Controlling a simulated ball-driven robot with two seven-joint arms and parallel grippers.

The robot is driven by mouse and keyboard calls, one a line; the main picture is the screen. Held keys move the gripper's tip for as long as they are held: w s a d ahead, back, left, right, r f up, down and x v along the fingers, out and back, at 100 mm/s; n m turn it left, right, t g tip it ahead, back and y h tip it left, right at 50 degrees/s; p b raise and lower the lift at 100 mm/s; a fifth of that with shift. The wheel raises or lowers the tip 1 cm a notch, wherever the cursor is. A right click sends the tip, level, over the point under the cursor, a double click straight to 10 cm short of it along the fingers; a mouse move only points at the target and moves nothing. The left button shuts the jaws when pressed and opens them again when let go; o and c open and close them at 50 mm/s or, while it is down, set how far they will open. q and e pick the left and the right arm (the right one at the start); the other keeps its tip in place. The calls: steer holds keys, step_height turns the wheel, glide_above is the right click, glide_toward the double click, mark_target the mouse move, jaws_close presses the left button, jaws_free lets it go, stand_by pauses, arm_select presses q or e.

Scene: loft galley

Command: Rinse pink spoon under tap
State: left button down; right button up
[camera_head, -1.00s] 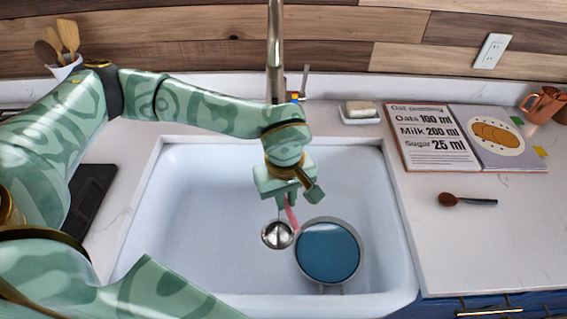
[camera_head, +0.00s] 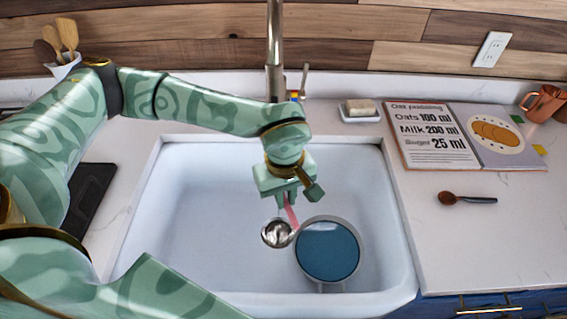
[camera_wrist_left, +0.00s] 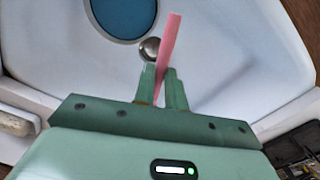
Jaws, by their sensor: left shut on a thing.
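The pink spoon (camera_head: 291,214) is between the fingers of my left gripper (camera_head: 286,197), which is shut on it over the sink. The spoon slants downward in the head view. In the left wrist view its pink length (camera_wrist_left: 170,42) sticks out past the fingertips (camera_wrist_left: 160,85); I cannot make out a bowl. The metal tap (camera_head: 275,50) rises behind the sink, and the gripper is in front of and below it. I cannot tell whether water runs. My right gripper is in neither view.
The white sink (camera_head: 205,215) holds a round pot, blue inside (camera_head: 328,251), near a shiny metal drain (camera_head: 277,233). Soap on a dish (camera_head: 361,110), an open recipe book (camera_head: 436,145) and a brown spoon (camera_head: 465,199) lie on the counter. The sink's left part is clear.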

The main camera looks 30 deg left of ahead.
arm_select(q)
steer(key=s+d+r+p, duration=0.2)
steer(key=s+r+p, duration=0.2)
steer(key=shift+s, duration=0.3)
stand_by(0.3)
stand_by(0.3)
